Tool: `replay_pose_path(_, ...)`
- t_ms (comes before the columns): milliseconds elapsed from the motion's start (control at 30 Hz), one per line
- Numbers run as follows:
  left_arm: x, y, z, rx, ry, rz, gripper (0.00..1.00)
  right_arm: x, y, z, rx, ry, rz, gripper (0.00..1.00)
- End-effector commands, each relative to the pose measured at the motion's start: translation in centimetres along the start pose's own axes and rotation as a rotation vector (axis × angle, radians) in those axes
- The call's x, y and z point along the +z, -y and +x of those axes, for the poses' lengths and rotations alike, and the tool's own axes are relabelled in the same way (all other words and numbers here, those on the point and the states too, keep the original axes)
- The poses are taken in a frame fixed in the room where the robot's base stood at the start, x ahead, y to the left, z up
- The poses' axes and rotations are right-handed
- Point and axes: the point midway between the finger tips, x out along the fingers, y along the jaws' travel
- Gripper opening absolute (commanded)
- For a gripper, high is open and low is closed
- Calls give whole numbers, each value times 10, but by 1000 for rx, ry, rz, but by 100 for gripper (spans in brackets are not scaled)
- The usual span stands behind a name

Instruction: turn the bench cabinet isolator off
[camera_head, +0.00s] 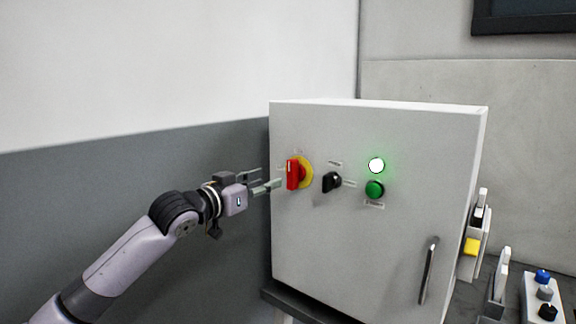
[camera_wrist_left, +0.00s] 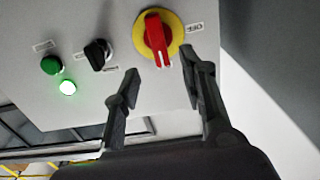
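The isolator is a red rotary handle (camera_head: 292,175) on a yellow disc (camera_head: 306,172), at the upper left of the grey bench cabinet's door (camera_head: 350,240). The handle stands upright in the head view. In the wrist view the red handle (camera_wrist_left: 154,38) also shows, with an OFF label (camera_wrist_left: 194,28) beside the disc. My left gripper (camera_head: 266,181) is just left of and in front of the handle, open and empty. In the wrist view its two fingers (camera_wrist_left: 161,64) are spread apart, short of the handle, with a gap between them. My right gripper is not in view.
Right of the isolator are a black selector knob (camera_head: 331,182), a lit white lamp (camera_head: 376,165) and a green button (camera_head: 375,189). A door handle (camera_head: 428,270) is lower right. A button box (camera_head: 543,296) stands right of the cabinet. A wall (camera_head: 130,190) lies to the left.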

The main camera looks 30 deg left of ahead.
Motion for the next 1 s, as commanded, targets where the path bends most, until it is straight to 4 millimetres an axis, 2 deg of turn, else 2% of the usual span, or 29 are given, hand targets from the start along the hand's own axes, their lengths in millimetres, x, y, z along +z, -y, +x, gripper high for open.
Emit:
replay_pose_path(33, -7, -1, 8, 2, -4, 0, 38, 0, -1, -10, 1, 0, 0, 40)
replay_pose_path(200, -7, -1, 41, 2, -3, -2, 38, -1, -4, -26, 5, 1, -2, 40)
replay_pose_path(400, -4, 0, 75, 0, -2, -2, 38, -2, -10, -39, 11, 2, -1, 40)
replay_pose_path(500, -3, 0, 85, 0, -2, 0, 38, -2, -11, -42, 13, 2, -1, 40)
replay_pose_path(633, -1, -1, 92, 1, 0, 2, 38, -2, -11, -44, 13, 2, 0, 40)
replay_pose_path(900, 0, -1, 93, 1, 0, 3, 38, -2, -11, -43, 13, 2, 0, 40)
replay_pose_path(1000, 0, -1, 93, 1, 0, 3, 32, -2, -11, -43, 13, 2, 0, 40)
